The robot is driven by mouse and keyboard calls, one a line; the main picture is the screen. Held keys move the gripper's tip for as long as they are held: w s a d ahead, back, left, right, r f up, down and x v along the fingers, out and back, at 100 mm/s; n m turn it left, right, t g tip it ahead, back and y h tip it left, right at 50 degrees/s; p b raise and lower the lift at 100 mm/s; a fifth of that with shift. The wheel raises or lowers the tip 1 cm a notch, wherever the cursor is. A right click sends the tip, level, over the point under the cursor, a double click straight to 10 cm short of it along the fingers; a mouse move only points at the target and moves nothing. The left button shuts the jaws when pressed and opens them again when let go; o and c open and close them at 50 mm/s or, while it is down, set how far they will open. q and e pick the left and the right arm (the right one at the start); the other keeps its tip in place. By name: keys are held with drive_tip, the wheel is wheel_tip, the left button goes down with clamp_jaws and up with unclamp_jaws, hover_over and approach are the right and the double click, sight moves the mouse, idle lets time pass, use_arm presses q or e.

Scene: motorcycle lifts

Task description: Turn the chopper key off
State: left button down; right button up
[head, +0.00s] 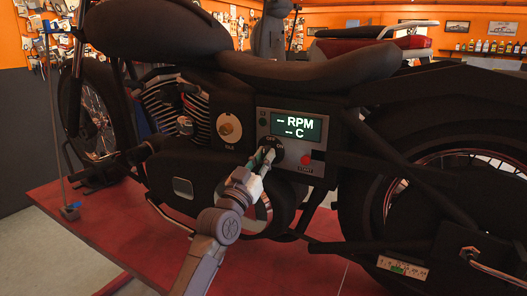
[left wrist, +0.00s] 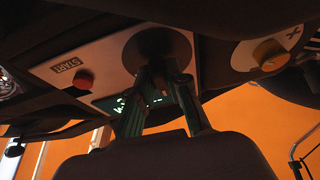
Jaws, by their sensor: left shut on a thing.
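The chopper (head: 330,75) stands side-on, with a grey control panel (head: 322,152) on its flank. The dark round key switch (head: 278,155) sits at the panel's lower left, with small OFF and ON labels above it. My left gripper (head: 266,156) reaches up from below and is shut on the key, hiding most of it. In the left wrist view the gripper's two fingers (left wrist: 163,88) meet the dark round switch (left wrist: 160,43) from either side. The key's exact angle cannot be told. My right gripper is not in view.
The lit green display (head: 297,126) reads "-- RPM" and "-- C". A red start button (head: 306,159) is close right of the switch. A round idle knob (head: 229,127) is to the left. The bike stands on a red lift platform (head: 100,235).

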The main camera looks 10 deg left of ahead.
use_arm(q)
drive_tip(key=shift+n, duration=0.3)
drive_tip(key=c, duration=1.1)
unclamp_jaws()
drive_tip(key=shift+s+a+f, duration=0.15)
drive_tip(key=shift+s+f, duration=0.1)
drive_tip(key=shift+s, duration=0.15)
drive_tip(key=v, duration=1.1)
